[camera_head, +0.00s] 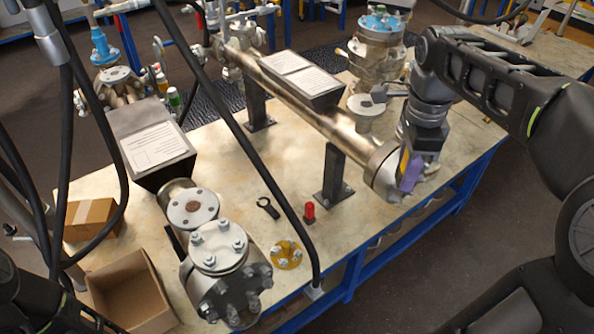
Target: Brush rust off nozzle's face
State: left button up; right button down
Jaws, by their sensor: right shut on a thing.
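The nozzle is a long metal pipe (318,115) lying across the table on dark supports. Its flanged end (382,172) points towards the lower right, and its face is mostly turned away and partly covered. My right gripper (414,165) is at this flange, shut on a purple tool (411,171), which looks like the brush. The tool is upright against or just in front of the flange face; I cannot tell if it touches. Its bristles and any rust are not distinguishable. My left gripper is not in view; only dark arm parts show at lower left.
A bolted flanged vessel (218,250) stands at the front, beside an open cardboard box (128,292). A red object (309,212), a black ring-ended tool (268,208) and a yellow flange (287,255) lie mid-table. A valve (376,50) stands behind. Black cables hang across the view.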

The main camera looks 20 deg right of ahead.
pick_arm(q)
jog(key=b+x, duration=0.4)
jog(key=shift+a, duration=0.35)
pick_arm(e)
jog(key=w+a+f+n, duration=1.7)
jog(key=a+f+n, duration=0.2)
jog(key=n, duration=0.4)
jog(key=shift+a+n, duration=0.3)
jog(key=shift+a, duration=0.05)
jog(key=shift+f, duration=0.1)
